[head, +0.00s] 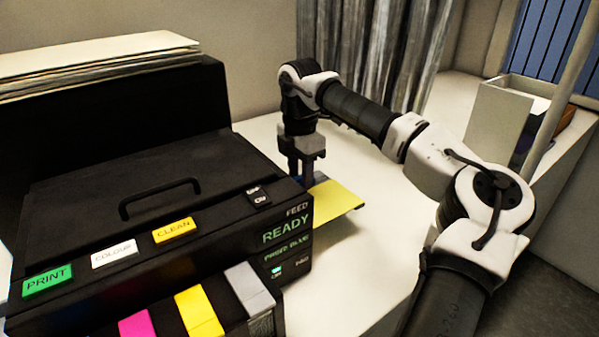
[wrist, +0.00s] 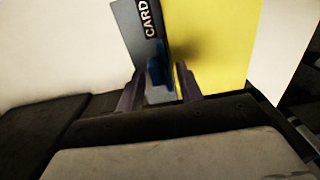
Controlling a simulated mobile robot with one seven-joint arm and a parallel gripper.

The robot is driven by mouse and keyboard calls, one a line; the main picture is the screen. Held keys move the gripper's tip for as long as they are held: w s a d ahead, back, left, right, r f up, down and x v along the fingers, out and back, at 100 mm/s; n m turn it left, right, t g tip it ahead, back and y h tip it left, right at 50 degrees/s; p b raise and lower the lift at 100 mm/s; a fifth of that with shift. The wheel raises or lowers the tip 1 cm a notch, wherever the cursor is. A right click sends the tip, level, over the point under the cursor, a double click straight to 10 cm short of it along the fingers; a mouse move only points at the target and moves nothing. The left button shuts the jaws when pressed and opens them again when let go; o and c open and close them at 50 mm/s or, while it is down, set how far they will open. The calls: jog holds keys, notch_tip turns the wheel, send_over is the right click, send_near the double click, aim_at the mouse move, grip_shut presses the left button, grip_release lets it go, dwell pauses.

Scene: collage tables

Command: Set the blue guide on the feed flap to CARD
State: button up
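The feed flap shows as a grey strip with a black CARD label (wrist: 150,18) in the wrist view. The blue guide (wrist: 155,72) stands on this strip, below the label in the picture. My gripper (wrist: 160,92) has its two fingers apart, with the guide between their tips, closer to the left finger. A gap shows between the guide and the right finger. In the head view my gripper (head: 301,180) points down beside the printer's right side, and its fingers hide most of the flap. A yellow sheet (head: 337,202) lies beside the strip.
The black printer (head: 100,195) fills the left, with PRINT, COLOUR and CLEAN buttons and a READY display (head: 286,232). Coloured cartridges (head: 200,312) stand in front. The white table (head: 375,240) is clear to the right. A white box (head: 497,118) stands at the back right.

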aim_at(300, 178)
notch_tip(300, 178, up, 14)
jog(key=b, duration=0.2)
jog(key=shift+b, duration=0.35)
jog(key=shift+f, duration=0.1)
